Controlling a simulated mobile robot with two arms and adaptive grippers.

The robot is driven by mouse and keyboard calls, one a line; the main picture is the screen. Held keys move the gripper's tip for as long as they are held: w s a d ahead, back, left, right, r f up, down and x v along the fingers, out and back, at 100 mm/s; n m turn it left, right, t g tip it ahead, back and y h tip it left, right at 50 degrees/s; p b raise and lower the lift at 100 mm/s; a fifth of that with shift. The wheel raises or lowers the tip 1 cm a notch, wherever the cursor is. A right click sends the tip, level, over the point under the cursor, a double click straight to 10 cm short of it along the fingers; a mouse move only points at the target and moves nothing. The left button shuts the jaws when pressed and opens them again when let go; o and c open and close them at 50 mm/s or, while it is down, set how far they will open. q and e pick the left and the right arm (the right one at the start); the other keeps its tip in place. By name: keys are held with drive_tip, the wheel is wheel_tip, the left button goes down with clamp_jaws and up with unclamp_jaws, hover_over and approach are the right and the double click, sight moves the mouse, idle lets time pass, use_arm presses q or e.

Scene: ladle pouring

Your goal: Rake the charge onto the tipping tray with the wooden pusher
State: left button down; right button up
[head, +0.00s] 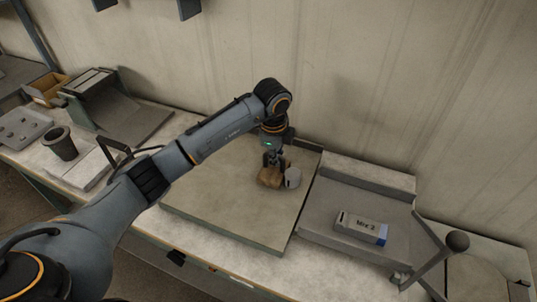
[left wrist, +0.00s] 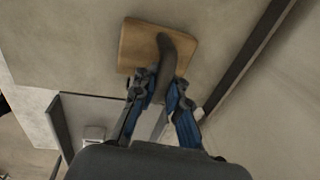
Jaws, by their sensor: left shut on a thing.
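My left gripper (head: 272,160) is shut on the wooden pusher by its dark handle (left wrist: 176,58). The pusher's tan block (head: 269,178) is low over or on the pale board; contact cannot be told. It also fills the upper middle of the left wrist view (left wrist: 135,48). A small grey cylinder (head: 293,178), seemingly the charge, stands close to the right of the block; whether they touch is unclear. The grey tray (head: 322,222), seemingly the tipping tray, lies right of the board. My right gripper is not in view.
The pale board (head: 235,208) is mostly clear, with a dark rail along its back. A lever with a dark knob (head: 457,241) stands at the tray's right. A dark cup (head: 60,143) stands at far left.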

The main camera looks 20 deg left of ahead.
use_arm(q)
drive_tip(key=shift+s+d, duration=0.1)
drive_tip(key=shift+d, duration=5.7)
drive_tip(key=shift+s+d+b, duration=0.15)
drive_tip(key=shift+d+b, duration=0.5)
drive_tip(key=shift+d, duration=1.7)
drive_tip(key=shift+s+d+b, duration=0.1)
drive_tip(key=shift+d+b, duration=0.55)
drive_tip(key=shift+d, duration=1.65)
drive_tip(key=shift+a+r, duration=0.1)
drive_tip(key=shift+a, duration=0.6)
drive_tip(key=shift+a+r+p, duration=0.25)
drive_tip(key=shift+p, duration=0.2)
wheel_tip(320, 180, up, 6)
drive_tip(key=p, duration=0.4)
drive_tip(key=shift+a+r, duration=0.2)
drive_tip(key=shift+a, duration=0.25)
